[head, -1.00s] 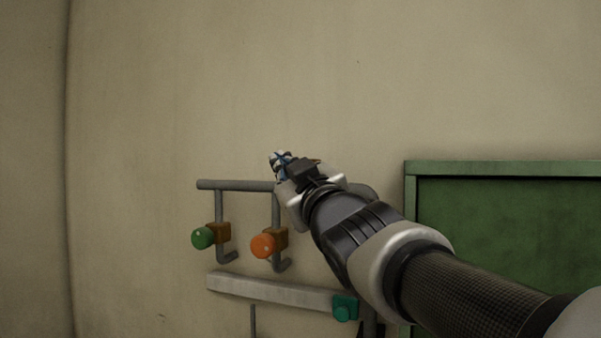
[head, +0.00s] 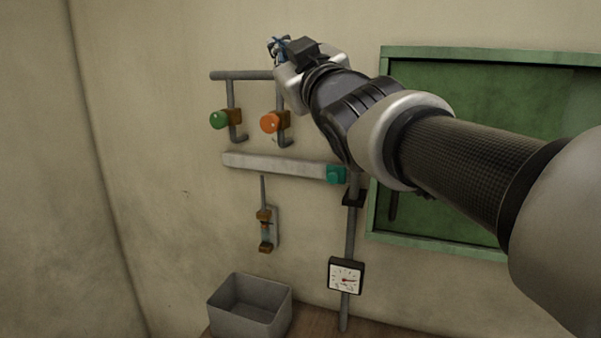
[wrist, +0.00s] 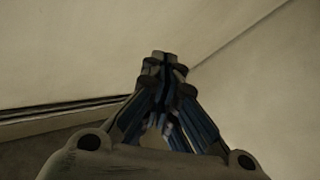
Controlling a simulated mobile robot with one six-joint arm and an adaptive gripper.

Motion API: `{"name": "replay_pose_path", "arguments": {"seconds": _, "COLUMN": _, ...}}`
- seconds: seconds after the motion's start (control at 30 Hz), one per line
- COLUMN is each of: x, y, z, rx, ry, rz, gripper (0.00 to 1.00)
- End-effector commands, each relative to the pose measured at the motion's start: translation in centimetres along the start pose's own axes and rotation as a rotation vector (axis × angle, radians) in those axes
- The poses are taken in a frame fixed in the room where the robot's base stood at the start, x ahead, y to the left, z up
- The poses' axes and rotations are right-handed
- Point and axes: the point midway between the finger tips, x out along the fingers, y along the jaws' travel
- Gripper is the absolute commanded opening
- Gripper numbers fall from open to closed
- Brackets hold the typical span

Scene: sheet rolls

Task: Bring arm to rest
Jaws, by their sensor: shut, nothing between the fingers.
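My gripper (head: 277,46) is at the far end of my outstretched arm in the head view, near the left end of the arm and in front of the wall. It appears just above the grey pipe rack. In the wrist view my gripper (wrist: 165,62) has its blue and dark fingers drawn together, with nothing between them. Beyond the fingers the wrist view shows only plain wall surfaces and a dark-edged strip at the left.
A pipe rack (head: 238,75) carries a green knob (head: 218,120) and an orange knob (head: 269,123). Below are a pale bar (head: 280,166), a dial (head: 345,277) and an open grey bin (head: 250,325). A green-framed board (head: 440,53) is behind my arm.

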Motion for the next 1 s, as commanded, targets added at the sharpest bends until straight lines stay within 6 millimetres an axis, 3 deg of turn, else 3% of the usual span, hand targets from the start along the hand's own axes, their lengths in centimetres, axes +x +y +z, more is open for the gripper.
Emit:
{"name": "replay_pose_path", "arguments": {"seconds": 0.37, "x": -6.8, "y": -0.3, "z": 10.8, "rx": 0.076, "ry": -0.29, "rz": 0.054, "gripper": 0.0}}
{"name": "replay_pose_path", "arguments": {"seconds": 0.57, "x": -13.4, "y": -1.6, "z": 18.8, "rx": 0.144, "ry": -0.511, "rz": 0.084, "gripper": 0.0}}
{"name": "replay_pose_path", "arguments": {"seconds": 0.8, "x": -26.5, "y": -6.0, "z": 30.9, "rx": 0.276, "ry": -0.878, "rz": 0.108, "gripper": 0.0}}
{"name": "replay_pose_path", "arguments": {"seconds": 1.0, "x": -38.4, "y": -11.6, "z": 38.8, "rx": 0.401, "ry": -1.172, "rz": 0.102, "gripper": 0.0}}
